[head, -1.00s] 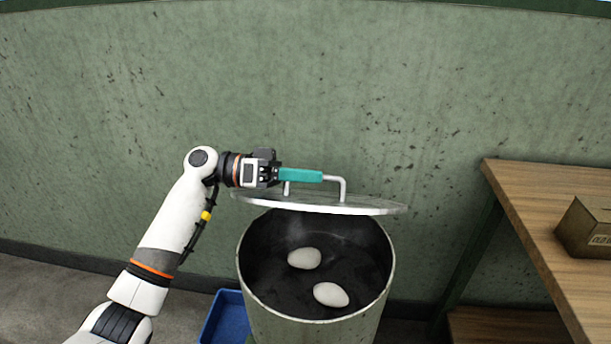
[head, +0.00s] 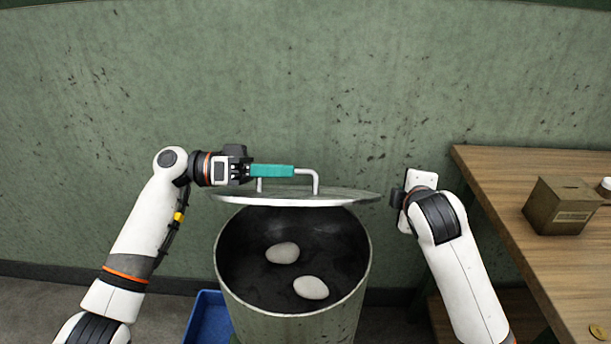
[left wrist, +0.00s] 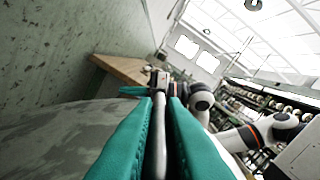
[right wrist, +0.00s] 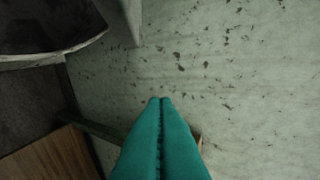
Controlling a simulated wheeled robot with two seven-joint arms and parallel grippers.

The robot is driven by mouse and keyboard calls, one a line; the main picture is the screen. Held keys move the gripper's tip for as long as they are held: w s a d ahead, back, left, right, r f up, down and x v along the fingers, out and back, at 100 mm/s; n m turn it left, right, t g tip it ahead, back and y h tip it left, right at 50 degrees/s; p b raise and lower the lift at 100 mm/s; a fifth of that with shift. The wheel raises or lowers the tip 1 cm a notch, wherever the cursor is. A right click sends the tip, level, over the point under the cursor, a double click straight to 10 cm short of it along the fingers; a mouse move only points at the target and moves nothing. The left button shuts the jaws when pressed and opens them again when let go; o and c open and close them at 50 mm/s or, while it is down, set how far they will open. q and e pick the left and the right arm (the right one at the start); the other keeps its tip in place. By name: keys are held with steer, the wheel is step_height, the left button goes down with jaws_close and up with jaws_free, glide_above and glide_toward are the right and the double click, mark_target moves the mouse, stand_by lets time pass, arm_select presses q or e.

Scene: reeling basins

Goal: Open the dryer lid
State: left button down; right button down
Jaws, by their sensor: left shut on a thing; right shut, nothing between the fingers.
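The dryer (head: 290,326) is a round, pale metal drum with a dark inside. Its lid (head: 345,197) stands tilted up along the drum's back edge, leaving the mouth uncovered. My left gripper (head: 272,171) is shut on the lid's metal handle (head: 316,181); in the left wrist view the handle bar (left wrist: 160,140) lies between the teal fingers. Two white oval objects (head: 282,253) (head: 311,288) lie inside the drum. My right gripper (right wrist: 160,100) is shut and empty, with teal fingertips together. In the head view my right wrist is beside the lid's right end, and its fingers are hidden.
A wooden table (head: 500,180) stands at the right with a brown box (head: 563,207) on it, close to my right arm. A blue bin (head: 208,318) is on the floor left of the drum. A green wall (head: 300,80) closes the back.

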steer(key=s+a+r+n+g+y, duration=0.1)
steer(key=a+r+n+y, duration=0.1)
steer(key=a+r+n, duration=0.2)
steer(key=s+a+r+n+g+y, duration=0.1)
steer(key=a+r+n+y, duration=0.2)
steer(key=a+r, duration=0.3)
steer(key=s+a+r+n+g+y, duration=0.1)
steer(key=a+r+n, duration=0.4)
steer(key=a, duration=0.5)
steer(key=shift+s+a+y, duration=0.35)
steer(key=shift+s+y, duration=0.2)
steer(key=shift+y, duration=0.45)
steer(key=s+a+r+n+g, duration=0.2)
steer(key=s+a+n, duration=0.1)
steer(key=n+h, duration=0.5)
steer(key=h, duration=0.2)
glide_toward(306, 194)
step_height(306, 194, up, 4)
steer(key=x, duration=1)
steer(key=shift+f, duration=0.2)
